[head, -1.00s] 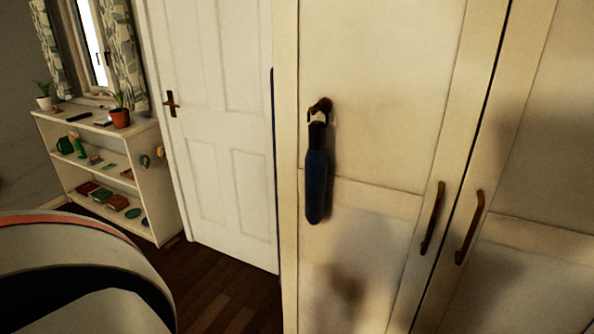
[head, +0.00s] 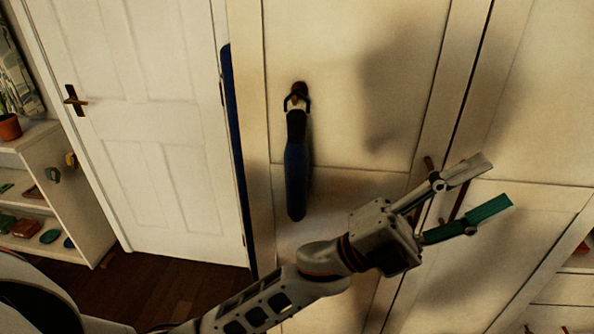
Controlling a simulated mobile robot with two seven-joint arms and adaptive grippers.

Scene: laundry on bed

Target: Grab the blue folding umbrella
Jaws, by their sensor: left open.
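The blue folding umbrella (head: 297,170) hangs upright by its strap loop from a dark round knob (head: 300,90) on the cream wardrobe front (head: 350,60). Its handle end is black and points up. My left gripper (head: 492,187) is open and empty in front of the wardrobe, to the right of and slightly below the umbrella, with its fingers pointing right and away from it. One fingertip is grey and the other is green. My right gripper is out of the picture.
Wardrobe door handles (head: 428,165) are partly hidden behind my left gripper. A white door (head: 130,120) stands left of the wardrobe, and a white shelf (head: 75,200) with small items is at the far left. Dark wooden floor (head: 170,290) shows at lower left.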

